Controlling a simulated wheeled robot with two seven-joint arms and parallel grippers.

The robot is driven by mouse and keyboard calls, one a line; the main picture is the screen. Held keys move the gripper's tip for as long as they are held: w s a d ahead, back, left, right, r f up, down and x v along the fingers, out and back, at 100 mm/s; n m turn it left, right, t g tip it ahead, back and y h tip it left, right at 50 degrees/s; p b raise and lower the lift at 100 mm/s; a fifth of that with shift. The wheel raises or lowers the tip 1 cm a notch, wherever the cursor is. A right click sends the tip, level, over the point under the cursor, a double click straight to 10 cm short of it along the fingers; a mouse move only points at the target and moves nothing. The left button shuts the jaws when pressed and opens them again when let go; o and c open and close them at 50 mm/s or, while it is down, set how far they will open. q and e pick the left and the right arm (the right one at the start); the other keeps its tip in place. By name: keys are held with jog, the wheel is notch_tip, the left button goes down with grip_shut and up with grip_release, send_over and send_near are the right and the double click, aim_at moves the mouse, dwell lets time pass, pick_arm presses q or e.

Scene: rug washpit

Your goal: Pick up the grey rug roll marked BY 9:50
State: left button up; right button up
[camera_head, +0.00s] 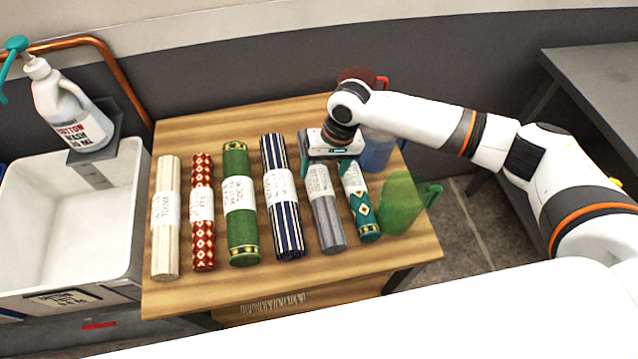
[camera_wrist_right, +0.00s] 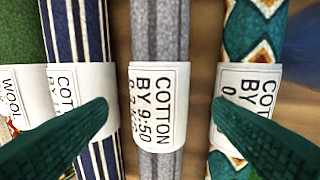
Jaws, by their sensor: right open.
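The grey rug roll (camera_head: 329,226) lies on the wooden table, between a navy-and-white striped roll (camera_head: 287,224) and a teal diamond-patterned roll (camera_head: 364,216). In the right wrist view the grey roll (camera_wrist_right: 158,38) runs down the middle, and its white label (camera_wrist_right: 158,105) reads COTTON, BY 9:50. My right gripper (camera_head: 335,170) is over the far part of the grey roll. Its green fingers (camera_wrist_right: 160,118) are apart, one on each side of the roll, over the neighbouring rolls' labels. Nothing is held. My left gripper is not in view.
A green roll (camera_head: 240,230), a red patterned roll (camera_head: 203,240) and a cream roll (camera_head: 165,245) lie to the left. A green jug (camera_head: 399,203) and a blue jug (camera_head: 376,153) stand at the right. A white basin (camera_head: 60,215) with a soap bottle (camera_head: 68,105) is at the left.

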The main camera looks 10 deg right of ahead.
aim_at(321, 176)
jog(key=x, duration=0.4)
jog(key=shift+w+f, duration=0.1)
jog(key=shift+f, duration=0.1)
jog(key=c, duration=1.3)
